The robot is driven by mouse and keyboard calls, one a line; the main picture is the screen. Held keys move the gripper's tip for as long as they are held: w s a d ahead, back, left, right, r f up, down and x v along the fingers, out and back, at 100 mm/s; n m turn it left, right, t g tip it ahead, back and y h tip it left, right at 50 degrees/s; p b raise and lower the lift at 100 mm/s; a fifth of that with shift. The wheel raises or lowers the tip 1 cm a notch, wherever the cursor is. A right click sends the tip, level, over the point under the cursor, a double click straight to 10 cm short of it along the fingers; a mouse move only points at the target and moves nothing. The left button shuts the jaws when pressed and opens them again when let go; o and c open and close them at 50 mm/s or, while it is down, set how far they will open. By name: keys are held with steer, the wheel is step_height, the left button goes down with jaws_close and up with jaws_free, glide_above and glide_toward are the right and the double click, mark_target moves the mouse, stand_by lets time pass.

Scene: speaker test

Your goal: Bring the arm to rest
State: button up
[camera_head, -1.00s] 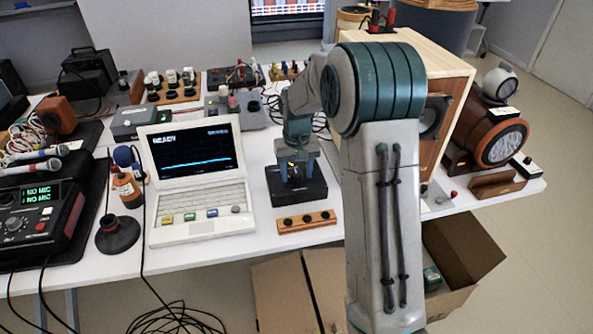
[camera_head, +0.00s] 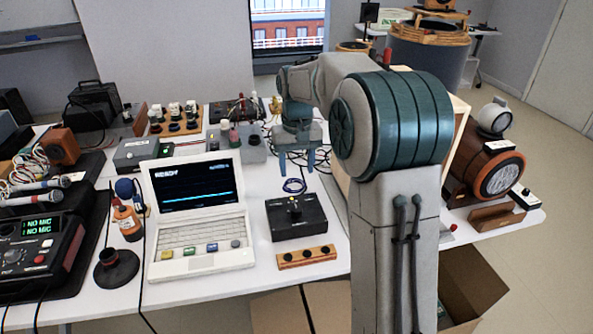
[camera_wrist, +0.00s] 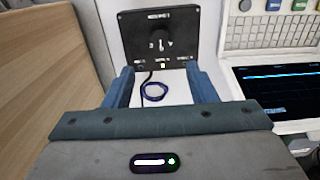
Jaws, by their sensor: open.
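My gripper (camera_head: 297,160) points down above the white table, behind a black box with a knob (camera_head: 296,217). Its two blue fingers are apart with nothing between them. In the wrist view my gripper (camera_wrist: 165,88) is also open, and the black box (camera_wrist: 158,40) lies beyond the fingertips. A small blue cable loop (camera_wrist: 154,92) lies on the table and shows between the fingers. My upper arm hides part of the wooden speaker cabinet.
A white laptop-like device (camera_head: 203,235) with a lit screen stands left of the black box. A wooden strip with black knobs (camera_head: 306,257) lies in front of it. The wooden cabinet (camera_wrist: 45,75) stands close beside my gripper. An orange-brown drum speaker (camera_head: 490,172) stands at the right.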

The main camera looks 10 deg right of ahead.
steer(key=shift+s+r, duration=0.1)
steer(key=s+r+t+p, duration=0.1)
steer(key=s+r+p, duration=0.1)
steer(key=s, duration=1.1)
steer(key=s+r+t+p, duration=0.1)
steer(key=s+r+p, duration=0.2)
steer(key=s, duration=1.1)
steer(key=shift+t+p, duration=0.4)
steer(key=shift+p, duration=0.35)
